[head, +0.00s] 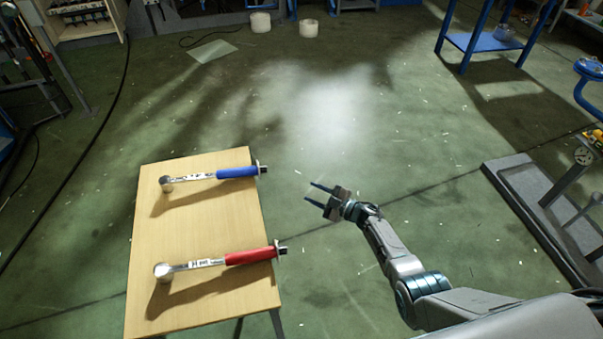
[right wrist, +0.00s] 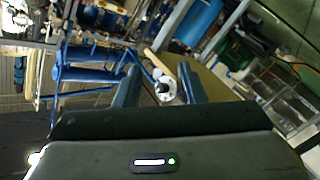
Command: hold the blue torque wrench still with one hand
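The blue torque wrench (head: 237,172) lies on the far part of a wooden table (head: 200,220) in the head view. Its silver head points left, and its blue handle reaches the table's right edge, with the end cap at or just past it. My right gripper (head: 310,191) is to the right of the table, apart from the wrench, its fingers pointing left towards the table. The fingers are spread with nothing between them. Both fingers also show in the right wrist view (right wrist: 158,68), with a blurred round metal part beyond them that I cannot identify. My left gripper is not in view.
A red torque wrench (head: 250,256) lies on the near part of the same table, roughly parallel to the blue one. A grey platform (head: 530,200) stands at the right. A blue stand (head: 485,42) is at the back right. The green floor beyond the table is mostly clear.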

